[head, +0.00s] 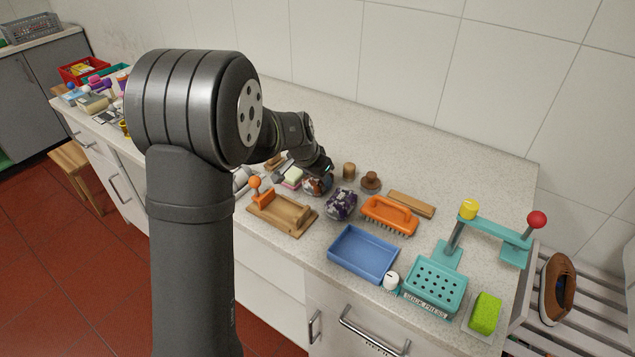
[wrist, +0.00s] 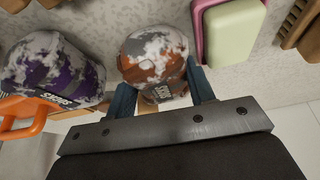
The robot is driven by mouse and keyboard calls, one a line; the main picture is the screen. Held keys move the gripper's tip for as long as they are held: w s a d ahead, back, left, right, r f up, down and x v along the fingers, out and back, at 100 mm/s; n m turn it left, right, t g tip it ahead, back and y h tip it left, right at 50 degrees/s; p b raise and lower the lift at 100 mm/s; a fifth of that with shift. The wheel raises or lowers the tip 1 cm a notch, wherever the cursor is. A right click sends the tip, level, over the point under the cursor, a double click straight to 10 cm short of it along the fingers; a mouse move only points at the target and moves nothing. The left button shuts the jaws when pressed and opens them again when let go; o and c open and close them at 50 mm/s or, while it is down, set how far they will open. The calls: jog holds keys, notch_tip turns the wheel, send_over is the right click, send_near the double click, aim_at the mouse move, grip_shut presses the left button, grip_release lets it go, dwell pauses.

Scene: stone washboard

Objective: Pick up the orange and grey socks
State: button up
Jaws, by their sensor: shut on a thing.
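The orange and grey socks (head: 317,185) are a balled bundle with white foamy patches, on the counter left of the purple socks. They also show in the wrist view (wrist: 152,62) with a dark label band. My gripper (head: 326,171) reaches down over them from behind. In the wrist view my gripper (wrist: 161,92) has one finger on each side of the bundle, shut on it. Part of the bundle's near side is hidden by the fingers and gripper body. Whether it is clear of the counter I cannot tell.
Purple and white socks (head: 341,204) lie close on the right. An orange brush (head: 390,215), a blue tray (head: 362,253) and a teal sock press (head: 435,283) are to the right. A soap (wrist: 232,30) lies near my gripper.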

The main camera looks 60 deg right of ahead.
jog(key=shift+r, duration=0.1)
jog(key=shift+r, duration=0.6)
notch_tip(320, 180, up, 3)
jog(key=shift+f, duration=0.15)
jog(key=s+a+r, duration=0.2)
jog(key=s+r, duration=0.5)
jog(key=s, duration=0.4)
jog(key=w+a+f+m+g+y, duration=0.2)
jog(key=w+a+m, duration=0.35)
jog(key=m, duration=0.35)
jog(key=w+a+f+m+g+y, duration=0.25)
jog(key=w+a+m, duration=0.25)
jog(key=w+m, duration=0.25)
jog(key=shift+m+t, duration=0.25)
jog(key=shift+m, duration=0.1)
jog(key=shift+s+a+f, duration=0.1)
jog(key=shift+a+f, duration=0.05)
jog(key=shift+f, duration=2.45)
